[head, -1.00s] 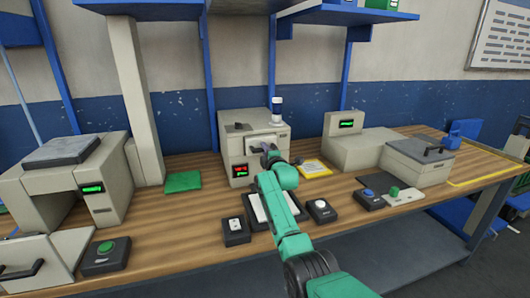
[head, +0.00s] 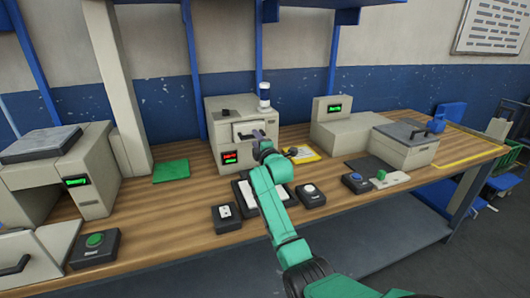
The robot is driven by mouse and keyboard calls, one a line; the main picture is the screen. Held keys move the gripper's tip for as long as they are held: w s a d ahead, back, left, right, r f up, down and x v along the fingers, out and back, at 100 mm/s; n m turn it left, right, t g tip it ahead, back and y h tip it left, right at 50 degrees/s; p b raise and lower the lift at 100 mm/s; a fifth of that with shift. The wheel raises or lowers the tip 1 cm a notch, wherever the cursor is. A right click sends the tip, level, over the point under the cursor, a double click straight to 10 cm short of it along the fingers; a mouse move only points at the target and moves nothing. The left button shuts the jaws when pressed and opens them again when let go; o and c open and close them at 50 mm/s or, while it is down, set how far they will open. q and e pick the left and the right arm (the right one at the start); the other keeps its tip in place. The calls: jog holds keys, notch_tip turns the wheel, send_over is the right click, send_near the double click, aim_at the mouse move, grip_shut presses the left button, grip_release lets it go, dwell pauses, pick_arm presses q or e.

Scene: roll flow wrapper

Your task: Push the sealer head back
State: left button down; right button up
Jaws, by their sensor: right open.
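The machine in front of my right arm is a beige box (head: 228,112) with a red and green display (head: 230,157). A pale recess with a dark bar shows on its upper front; I cannot tell for sure which part is the sealer head. My right gripper (head: 256,136) is open, at the right half of this front, and partly hides it. At this size I cannot tell whether the fingers touch the machine. My left gripper is not in view.
A white bottle with a blue band (head: 264,96) stands at the machine's top right. Button boxes (head: 227,218) lie in front. A beige lidded machine (head: 408,148) stands right, a scale-topped one (head: 75,170) left. A green pad (head: 171,171) lies between.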

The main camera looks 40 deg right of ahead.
jog(key=b+v, duration=0.1)
jog(key=v, duration=0.9)
jog(key=shift+s, duration=0.2)
jog(key=shift+a, duration=0.2)
